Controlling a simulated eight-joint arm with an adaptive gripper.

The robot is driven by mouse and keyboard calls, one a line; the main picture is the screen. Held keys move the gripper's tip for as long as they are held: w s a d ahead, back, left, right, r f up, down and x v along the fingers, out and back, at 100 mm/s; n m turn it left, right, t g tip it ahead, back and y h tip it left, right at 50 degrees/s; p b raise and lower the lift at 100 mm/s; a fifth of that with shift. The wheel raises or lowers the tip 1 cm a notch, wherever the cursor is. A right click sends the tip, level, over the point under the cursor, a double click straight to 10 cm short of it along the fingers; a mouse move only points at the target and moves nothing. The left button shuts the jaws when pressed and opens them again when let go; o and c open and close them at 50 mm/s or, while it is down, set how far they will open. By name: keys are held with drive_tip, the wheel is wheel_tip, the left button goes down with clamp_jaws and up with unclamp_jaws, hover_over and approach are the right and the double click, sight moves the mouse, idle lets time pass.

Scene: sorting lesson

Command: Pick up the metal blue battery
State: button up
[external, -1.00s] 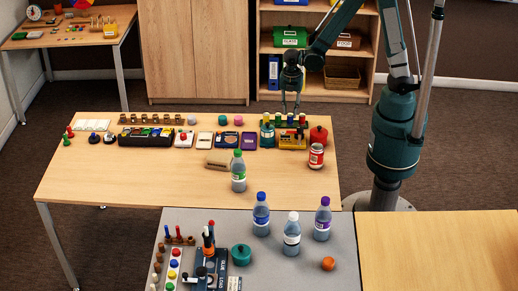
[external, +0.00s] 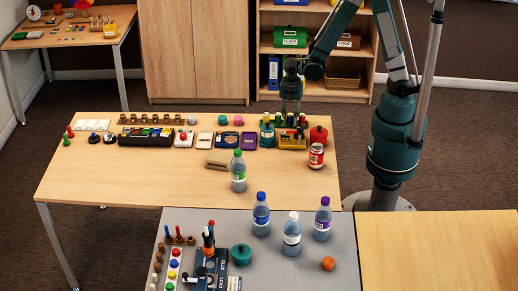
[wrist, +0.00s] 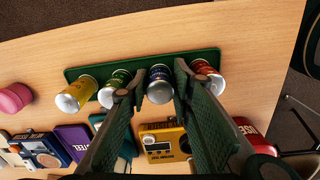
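The metal blue battery (wrist: 160,84) stands in a green tray (wrist: 215,57) in the wrist view, in a row with a yellow battery (wrist: 76,95), a green battery (wrist: 114,88) and a red battery (wrist: 208,76). My gripper (wrist: 158,72) is open, with one fingertip on each side of the blue battery. The right finger looks very close to it; I cannot tell whether it touches. In the external view my gripper (external: 290,114) is down at the battery row, and the blue battery is hard to make out there.
A yellow meter box (wrist: 160,143) sits close by the tray. A red pot (external: 318,137) and a red can (external: 316,157) stand to the right in the external view. A bottle with a green cap (external: 238,172) stands nearer the front.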

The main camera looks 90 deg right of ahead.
drive_tip(key=c, duration=0.6)
drive_tip(key=shift+r, duration=0.15)
drive_tip(key=shift+r+p, duration=1.45)
drive_tip(key=shift+r, duration=3.4)
